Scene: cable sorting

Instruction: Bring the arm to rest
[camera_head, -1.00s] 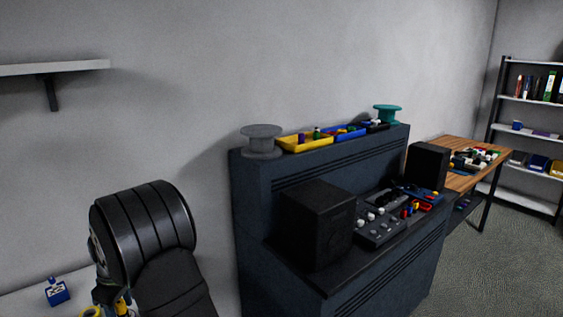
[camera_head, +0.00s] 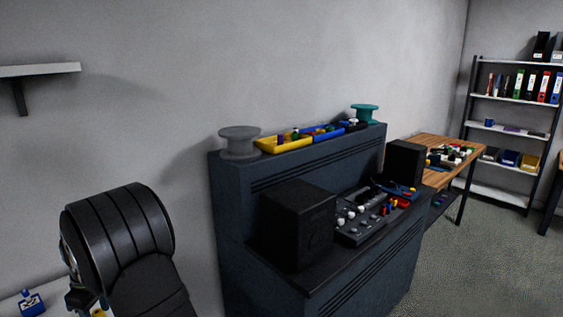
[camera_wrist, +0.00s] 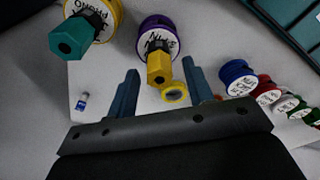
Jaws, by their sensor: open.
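In the wrist view my gripper (camera_wrist: 160,69) is open, its two blue-grey fingers apart. Nothing shows held between them. A yellow spool (camera_wrist: 107,12) with a teal hexagonal piece (camera_wrist: 71,38) is above left. A purple spool (camera_wrist: 172,32) with a yellow hexagonal piece (camera_wrist: 160,68) stands beyond the fingers. A yellow ring (camera_wrist: 174,91) lies on the pale surface between the fingers in the picture. In the head view my black arm (camera_head: 118,240) is folded at the lower left; my gripper's fingers cannot be made out there.
Several labelled spools (camera_wrist: 238,76) line the right of the wrist view, near a teal tray edge (camera_wrist: 283,40). A small blue-and-white item (camera_wrist: 82,102) lies left. In the head view a dark console (camera_head: 240,215) stands right of my arm; grey floor (camera_head: 480,260) is clear.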

